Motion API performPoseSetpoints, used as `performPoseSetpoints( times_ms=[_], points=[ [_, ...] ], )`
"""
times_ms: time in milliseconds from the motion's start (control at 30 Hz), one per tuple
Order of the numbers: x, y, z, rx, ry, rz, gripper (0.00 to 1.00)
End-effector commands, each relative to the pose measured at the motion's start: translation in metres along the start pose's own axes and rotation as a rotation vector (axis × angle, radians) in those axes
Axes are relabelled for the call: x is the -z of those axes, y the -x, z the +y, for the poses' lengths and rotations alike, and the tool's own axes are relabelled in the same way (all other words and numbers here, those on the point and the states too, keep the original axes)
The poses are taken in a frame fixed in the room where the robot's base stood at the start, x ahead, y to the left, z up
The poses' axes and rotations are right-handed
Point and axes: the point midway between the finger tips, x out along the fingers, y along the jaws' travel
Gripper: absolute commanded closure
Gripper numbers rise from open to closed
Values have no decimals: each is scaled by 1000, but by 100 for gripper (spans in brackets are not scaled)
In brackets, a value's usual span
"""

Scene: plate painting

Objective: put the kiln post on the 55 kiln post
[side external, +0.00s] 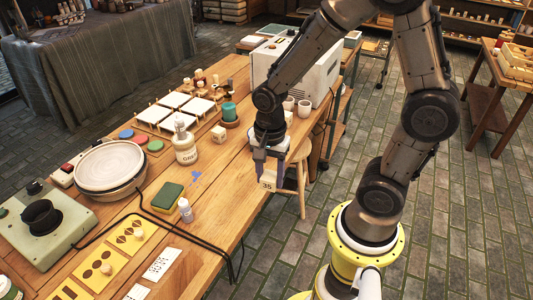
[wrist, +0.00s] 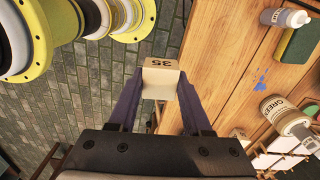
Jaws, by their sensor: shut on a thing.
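My gripper (side external: 268,176) is shut on a cream kiln post (side external: 267,185) marked "35". In the wrist view the post (wrist: 161,68) sits between the two purple fingers of my gripper (wrist: 160,84), its number upside down. In the side view it hangs by the table's right edge; its exact height over the table is hard to tell. Another cream block (side external: 218,134) stands on the table behind and left of my gripper, in front of the green candle-like cylinder. Its mark is too small to read, so I cannot confirm it is the 55 post.
A glaze bottle (side external: 185,145), a green sponge (side external: 168,196) and a small white bottle (side external: 186,210) stand left of my gripper. A green cylinder (side external: 229,113) and two cups (side external: 297,105) stand behind. A wooden stool (side external: 298,178) is beside the table. Bare wood (side external: 226,180) lies between.

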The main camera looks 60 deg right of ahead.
Motion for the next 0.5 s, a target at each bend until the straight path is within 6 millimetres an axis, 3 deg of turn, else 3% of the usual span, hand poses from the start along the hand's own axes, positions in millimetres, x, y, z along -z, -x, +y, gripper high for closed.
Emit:
performPoseSetpoints(
  times_ms=[100,233,367,500],
  points=[
    [0,5,0,-13,80,-3,100],
    [11,22,-23,-5,194,-2,100],
    [46,39,-50,0,244,-1,100],
    [98,55,-70,5,245,0,100]
  ],
)
